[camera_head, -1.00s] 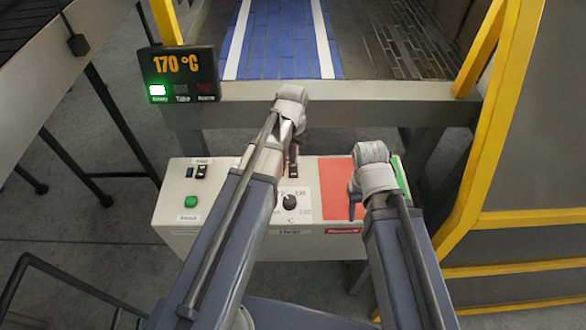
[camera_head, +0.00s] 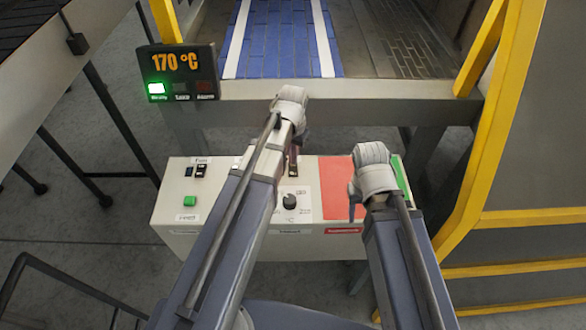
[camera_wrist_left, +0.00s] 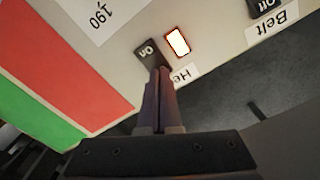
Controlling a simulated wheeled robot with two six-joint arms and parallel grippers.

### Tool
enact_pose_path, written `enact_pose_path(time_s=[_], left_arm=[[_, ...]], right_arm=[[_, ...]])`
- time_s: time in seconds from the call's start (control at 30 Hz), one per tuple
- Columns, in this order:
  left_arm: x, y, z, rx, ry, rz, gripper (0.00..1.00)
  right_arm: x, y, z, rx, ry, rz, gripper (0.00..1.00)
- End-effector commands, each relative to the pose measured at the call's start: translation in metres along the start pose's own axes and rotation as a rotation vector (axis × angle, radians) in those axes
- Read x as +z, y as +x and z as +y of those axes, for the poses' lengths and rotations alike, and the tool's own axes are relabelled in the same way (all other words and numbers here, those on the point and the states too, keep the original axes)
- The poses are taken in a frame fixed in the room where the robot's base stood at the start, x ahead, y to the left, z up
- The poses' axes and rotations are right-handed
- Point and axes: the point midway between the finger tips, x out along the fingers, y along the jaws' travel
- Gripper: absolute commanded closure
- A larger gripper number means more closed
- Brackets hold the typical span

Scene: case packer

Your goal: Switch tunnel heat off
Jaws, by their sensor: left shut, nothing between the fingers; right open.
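A rocker switch (camera_wrist_left: 150,52) marked "On" sits on the pale control panel (camera_head: 225,212), beside a lit lamp (camera_wrist_left: 177,42). Its label (camera_wrist_left: 184,74) reads "He" and the rest is covered by my fingers. My left gripper (camera_wrist_left: 160,72) is shut and empty, with its tips at the switch's lower edge; I cannot tell whether they press it. In the head view the left gripper (camera_head: 293,165) points down at the panel, and my arm hides part of the panel. My right gripper (camera_head: 354,204) is over the panel's right part, seen edge-on.
A display (camera_head: 178,73) reads 170 °C with a green lamp lit. A black knob (camera_head: 289,201) and a green button (camera_head: 190,201) are on the panel. The "Belt" switch (camera_wrist_left: 265,7) is near the left gripper. A yellow frame (camera_head: 487,170) stands at the right.

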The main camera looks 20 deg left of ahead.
Motion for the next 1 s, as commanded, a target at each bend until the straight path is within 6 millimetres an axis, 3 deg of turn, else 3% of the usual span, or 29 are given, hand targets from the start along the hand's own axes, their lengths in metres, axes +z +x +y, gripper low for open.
enact_pose_path(time_s=[0.67,1.0], left_arm=[[0.000,0.010,0.000,0.000,0.000,0.000,1.00],[0.000,-0.007,0.000,0.000,0.000,0.000,1.00]], right_arm=[[-0.001,0.010,-0.001,0.000,0.000,0.000,0.50],[0.000,-0.006,0.001,0.000,0.000,0.000,0.50]])
